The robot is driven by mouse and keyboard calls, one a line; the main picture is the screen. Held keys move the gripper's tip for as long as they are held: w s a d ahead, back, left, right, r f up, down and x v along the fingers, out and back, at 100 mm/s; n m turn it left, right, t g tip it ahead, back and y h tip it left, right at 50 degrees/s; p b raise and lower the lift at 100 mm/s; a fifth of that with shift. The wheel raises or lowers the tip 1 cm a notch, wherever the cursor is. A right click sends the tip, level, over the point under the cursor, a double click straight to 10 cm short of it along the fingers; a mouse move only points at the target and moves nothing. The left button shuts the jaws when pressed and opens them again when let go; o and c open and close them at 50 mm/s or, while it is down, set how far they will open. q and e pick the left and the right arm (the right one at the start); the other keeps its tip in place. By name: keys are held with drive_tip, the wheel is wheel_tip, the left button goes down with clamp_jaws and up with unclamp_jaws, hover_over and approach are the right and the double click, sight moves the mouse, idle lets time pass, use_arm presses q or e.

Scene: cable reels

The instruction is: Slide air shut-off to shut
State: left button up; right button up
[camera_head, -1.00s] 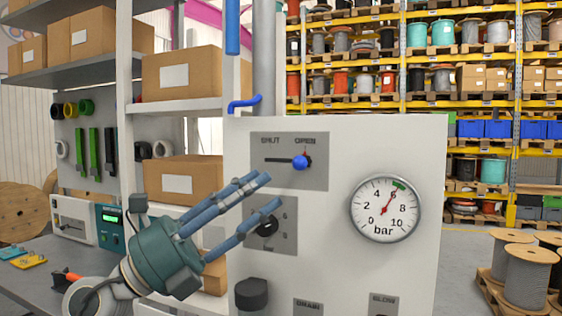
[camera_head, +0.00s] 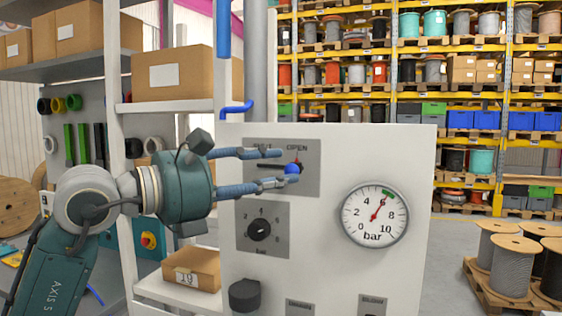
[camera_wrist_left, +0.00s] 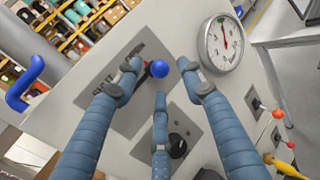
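The air shut-off is a slider with a blue ball knob (camera_head: 292,169) on a grey plate (camera_head: 311,185) marked SHUT at left and OPEN at right. The knob stands at the OPEN end of the slot. My left gripper (camera_head: 287,165) reaches in from the left, its fingers open in front of the plate and their tips close to the knob. In the left wrist view the knob (camera_wrist_left: 160,69) shows between the spread fingers (camera_wrist_left: 158,78); I cannot tell whether any finger touches it. The SHUT label is partly hidden by a finger. My right gripper is not in view.
Below the slider is a black rotary dial (camera_head: 259,229). A pressure gauge (camera_head: 375,215) at right reads about 6 bar. A blue pipe (camera_head: 237,109) runs at the panel's upper left. A black knob (camera_head: 244,295) sticks out at lower left.

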use_arm(q)
drive_tip(key=shift+x, duration=1.1)
clamp_jaws()
drive_tip(key=w+a, duration=0.2)
drive_tip(key=a, duration=0.5)
drive_tip(key=shift+b, duration=0.35)
unclamp_jaws()
drive_tip(key=shift+w+a, duration=0.15)
drive_tip(key=shift+w, duration=0.05)
drive_tip(key=v, duration=1.2)
